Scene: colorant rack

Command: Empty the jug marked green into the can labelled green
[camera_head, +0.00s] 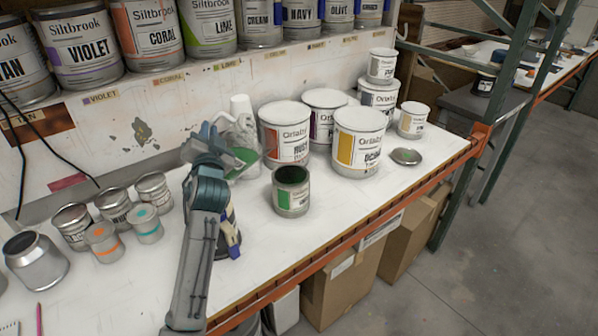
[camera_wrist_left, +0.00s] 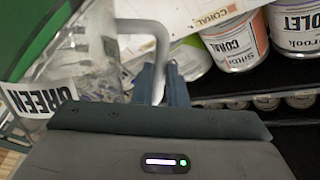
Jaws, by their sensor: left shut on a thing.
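The clear jug (camera_head: 243,163) shows green low on its right side. Its "GREEN" label (camera_wrist_left: 38,98) shows in the left wrist view. My left gripper (camera_head: 208,148) is shut on the jug's pale handle (camera_wrist_left: 157,30), and its fingers (camera_wrist_left: 161,84) sit around the handle in the left wrist view. The arm and gripper hide part of the jug. The can with a green label (camera_head: 291,192) stands open on the bench, just right of and nearer than the jug, dark green inside. I cannot tell whether anything flows. My right gripper is not in view.
Large Orlaby cans (camera_head: 359,141) stand behind and right of the green can. A loose lid (camera_head: 405,156) lies at the right. Several small tins (camera_head: 116,206) stand left of my arm. A white bottle (camera_head: 240,106) stands behind the jug. The bench's front edge (camera_head: 345,243) is close.

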